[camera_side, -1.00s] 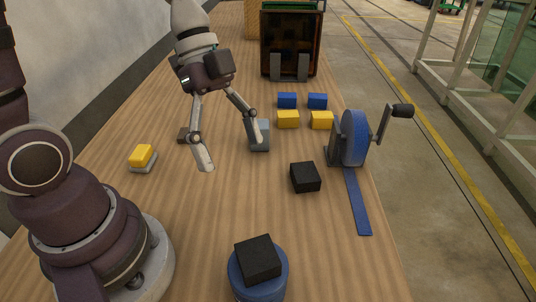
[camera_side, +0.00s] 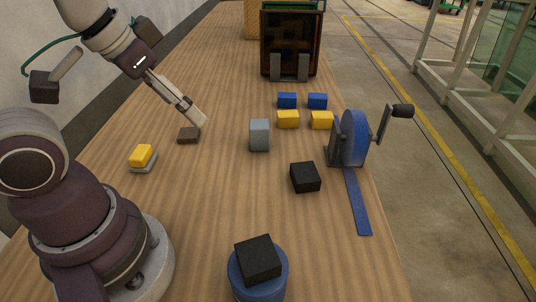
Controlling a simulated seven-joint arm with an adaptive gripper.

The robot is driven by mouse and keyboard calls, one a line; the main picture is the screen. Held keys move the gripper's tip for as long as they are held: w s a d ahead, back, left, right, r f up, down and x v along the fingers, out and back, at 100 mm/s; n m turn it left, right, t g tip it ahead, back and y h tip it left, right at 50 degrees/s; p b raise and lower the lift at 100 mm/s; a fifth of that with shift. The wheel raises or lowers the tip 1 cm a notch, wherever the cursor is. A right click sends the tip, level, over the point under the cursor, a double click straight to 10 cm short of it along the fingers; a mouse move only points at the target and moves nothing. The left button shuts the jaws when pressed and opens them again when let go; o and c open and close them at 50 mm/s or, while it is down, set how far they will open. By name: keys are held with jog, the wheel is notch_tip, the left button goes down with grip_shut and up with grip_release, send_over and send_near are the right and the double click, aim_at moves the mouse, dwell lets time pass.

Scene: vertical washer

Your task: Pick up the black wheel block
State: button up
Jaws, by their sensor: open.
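A black block (camera_side: 258,258) sits on a round blue wheel-like stand (camera_side: 246,286) at the bottom centre. Another black block (camera_side: 305,177) lies on the table right of centre. I cannot tell for sure which one the task names, though the first rests on the round stand. My gripper (camera_side: 198,118) is at the upper left, tilted with its fingers pointing down and right. It is open and appears empty; its fingers overlap from this side. It is far from both black blocks, and its tips show just above a small dark brown block (camera_side: 188,136).
A grey block (camera_side: 259,136) stands mid-table. Two blue blocks (camera_side: 287,100) and two yellow blocks (camera_side: 288,119) lie behind it. A yellow block (camera_side: 142,154) sits on a grey base at left. A blue cranked wheel (camera_side: 353,137) stands at the right edge, a dark bin (camera_side: 290,40) behind.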

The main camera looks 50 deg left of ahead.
aim_at(259, 125)
dwell(0.5)
jog(key=shift+o, duration=0.6)
jog(key=w+a+f+n+t+y, duration=0.2)
jog(key=w+f+n+t+y, duration=0.1)
jog(key=w+f+n+y, duration=1)
jog(key=w+a+f+m+h, duration=0.1)
jog(key=w+a, duration=0.1)
jog(key=w+a+f+m+h, duration=0.1)
jog(key=w+a, duration=0.1)
jog(key=w, duration=0.1)
jog(key=w+a+f+m, duration=0.1)
jog(key=w+a+f, duration=0.1)
jog(key=shift+w+a+h, duration=0.15)
jog(key=shift+a+h, duration=0.1)
jog(key=shift+h, duration=0.15)
jog(key=c, duration=1.3)
